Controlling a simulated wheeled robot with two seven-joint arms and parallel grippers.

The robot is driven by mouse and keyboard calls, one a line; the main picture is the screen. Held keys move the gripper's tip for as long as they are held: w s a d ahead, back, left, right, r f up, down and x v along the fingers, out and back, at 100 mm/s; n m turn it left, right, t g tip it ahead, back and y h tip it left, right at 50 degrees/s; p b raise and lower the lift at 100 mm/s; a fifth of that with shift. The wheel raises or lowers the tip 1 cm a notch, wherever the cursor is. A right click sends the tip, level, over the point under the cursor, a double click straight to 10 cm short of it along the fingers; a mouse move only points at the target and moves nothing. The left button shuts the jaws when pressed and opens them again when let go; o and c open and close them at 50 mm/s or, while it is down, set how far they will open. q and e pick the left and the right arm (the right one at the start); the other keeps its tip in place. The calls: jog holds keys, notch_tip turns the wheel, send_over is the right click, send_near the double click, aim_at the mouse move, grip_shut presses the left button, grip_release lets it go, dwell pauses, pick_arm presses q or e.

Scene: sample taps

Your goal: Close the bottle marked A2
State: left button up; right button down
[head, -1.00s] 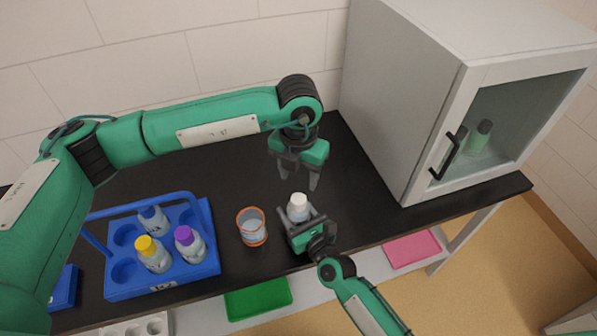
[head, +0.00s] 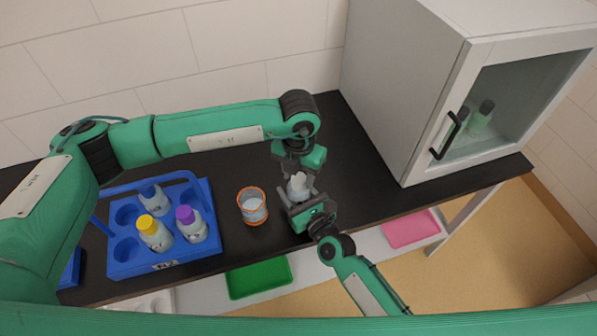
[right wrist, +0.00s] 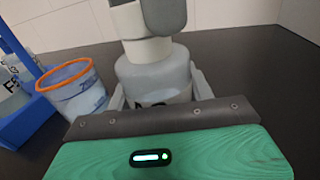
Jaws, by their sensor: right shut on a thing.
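The bottle (head: 299,191), pale with a white top, is upright in my right gripper (head: 305,203), which is shut on its body above the bench. In the right wrist view the bottle (right wrist: 152,78) shows dark marking, mostly hidden by the gripper (right wrist: 155,105), so I cannot read it. My left gripper (head: 297,180) points down over the bottle, its fingers beside the white top (right wrist: 147,48). A grey finger covers part of the top in the right wrist view. I cannot tell whether the left fingers grip it.
A blue rack (head: 150,262) at left holds a yellow-capped bottle (head: 154,233), a purple-capped bottle (head: 191,224) and another bottle (head: 155,198). An orange-rimmed beaker (head: 252,206) stands left of my grippers. A white cabinet (head: 405,100) is at right. Green (head: 259,277) and pink (head: 410,229) trays lie below.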

pick_arm(q)
jog(key=c, duration=0.7)
jog(key=m, duration=0.6)
jog(key=shift+c, duration=0.2)
jog(key=m, duration=0.5)
jog(key=shift+m, duration=0.3)
jog(key=o, duration=1.1)
jog(key=shift+r, duration=0.1)
jog(key=shift+r, duration=2.15)
